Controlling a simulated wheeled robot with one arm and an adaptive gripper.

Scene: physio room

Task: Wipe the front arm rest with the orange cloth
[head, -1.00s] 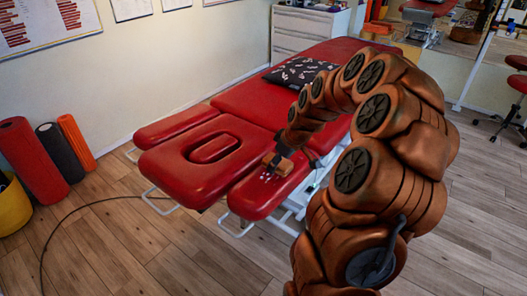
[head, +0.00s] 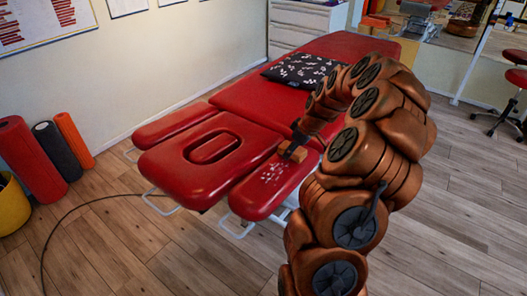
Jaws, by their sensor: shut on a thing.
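The front arm rest (head: 258,198) is the red pad on the near right side of the treatment table's head end. White marks (head: 271,174) show on its upper surface, around its middle. My gripper (head: 292,145) is at the far part of this arm rest and is shut on the orange cloth (head: 293,154). The cloth looks like a small folded block, at or just above the pad; I cannot tell whether it touches. The fingertips are small and partly hidden by the cloth.
The red treatment table (head: 262,107) carries a dark patterned pillow (head: 303,70). The head section (head: 185,172) with its face hole lies left of the arm rest. Rollers (head: 75,140) and a yellow bin (head: 12,205) stand by the left wall. The near wooden floor is mostly clear.

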